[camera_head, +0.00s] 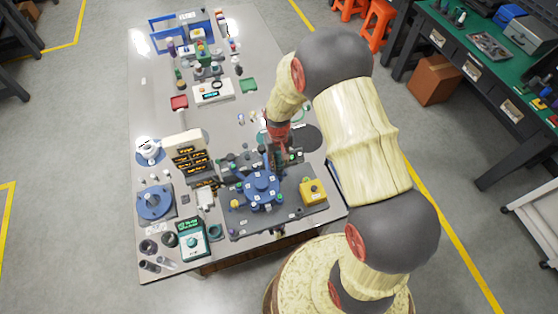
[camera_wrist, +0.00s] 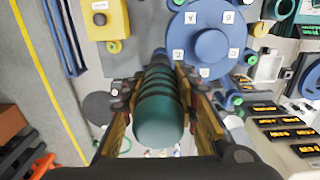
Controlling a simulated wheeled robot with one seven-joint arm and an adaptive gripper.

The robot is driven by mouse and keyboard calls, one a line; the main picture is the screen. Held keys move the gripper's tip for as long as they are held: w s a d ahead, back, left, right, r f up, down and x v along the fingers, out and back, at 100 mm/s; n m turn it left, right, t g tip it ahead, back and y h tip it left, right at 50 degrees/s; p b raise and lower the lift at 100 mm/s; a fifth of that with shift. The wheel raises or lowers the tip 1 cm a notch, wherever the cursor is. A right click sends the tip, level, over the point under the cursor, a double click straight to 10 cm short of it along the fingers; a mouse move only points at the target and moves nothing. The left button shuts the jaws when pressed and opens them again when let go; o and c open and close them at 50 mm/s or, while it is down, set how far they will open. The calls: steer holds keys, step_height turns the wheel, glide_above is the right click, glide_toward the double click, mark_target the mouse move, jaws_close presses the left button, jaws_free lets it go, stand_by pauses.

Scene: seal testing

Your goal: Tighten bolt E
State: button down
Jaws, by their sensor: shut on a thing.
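The blue round flange (camera_head: 262,187) with small white letter labels around its top stands on a dark plate. It also shows in the wrist view (camera_wrist: 211,46), at the top. Its letters are too small to read surely, so I cannot tell which bolt is E. My gripper (camera_head: 279,160) is at the far right side of the flange in the head view. In the wrist view my gripper (camera_wrist: 160,88) is shut on a dark green ridged cylindrical tool (camera_wrist: 160,122). The tool's far end is hidden, and I cannot tell whether it touches a bolt.
A yellow box (camera_head: 312,191) with a button stands right of the flange. A black-and-cream rack (camera_head: 187,156) stands to its left. A green-and-white meter (camera_head: 192,240) is at the front left. A blue disc fixture (camera_head: 155,202) lies at the left.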

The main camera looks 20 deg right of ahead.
mark_target(279, 155)
steer(key=shift+f+b, duration=0.5)
steer(key=shift+f, duration=0.05)
stand_by(1.2)
steer(key=shift+r+p, duration=1.45)
steer(key=shift+r, duration=1.1)
